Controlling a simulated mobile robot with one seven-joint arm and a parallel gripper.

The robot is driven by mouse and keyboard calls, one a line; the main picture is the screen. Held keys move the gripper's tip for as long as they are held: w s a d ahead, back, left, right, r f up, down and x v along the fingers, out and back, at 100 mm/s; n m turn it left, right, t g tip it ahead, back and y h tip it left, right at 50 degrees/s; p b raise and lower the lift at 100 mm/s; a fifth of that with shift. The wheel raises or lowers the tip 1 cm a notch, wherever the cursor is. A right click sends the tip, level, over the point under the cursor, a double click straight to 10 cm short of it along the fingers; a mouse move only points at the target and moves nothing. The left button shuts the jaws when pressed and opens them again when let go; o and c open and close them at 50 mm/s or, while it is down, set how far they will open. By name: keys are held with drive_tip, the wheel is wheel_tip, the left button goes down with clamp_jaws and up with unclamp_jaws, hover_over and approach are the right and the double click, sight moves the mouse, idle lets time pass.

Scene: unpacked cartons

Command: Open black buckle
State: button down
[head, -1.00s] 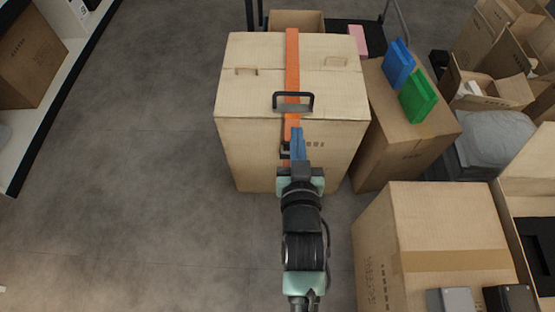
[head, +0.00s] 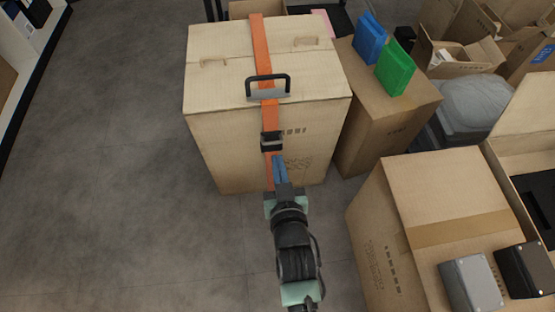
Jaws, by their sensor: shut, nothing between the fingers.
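The black buckle (head: 271,141) sits on an orange strap (head: 261,55) that runs over the top and down the front of a large cardboard box (head: 215,110). A black handle (head: 268,87) is on the strap at the box's top front edge, above the buckle. My gripper (head: 279,160) has blue fingers and is shut with nothing in it. Its tips are in front of the box, just below the buckle in the picture. The fingers cover part of the lower strap. I cannot tell whether the tips touch the box or the strap.
A smaller carton (head: 385,115) with a blue item (head: 371,39) and a green item (head: 395,67) stands right of the box. A nearer taped carton (head: 440,190) is at the right, with a grey box (head: 470,284) and a dark box (head: 525,270). Floor at the left is clear.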

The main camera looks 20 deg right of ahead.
drive_tip(key=shift+b+x, duration=1.9)
drive_tip(key=shift+x, duration=2.15)
drive_tip(key=shift+f, duration=0.1)
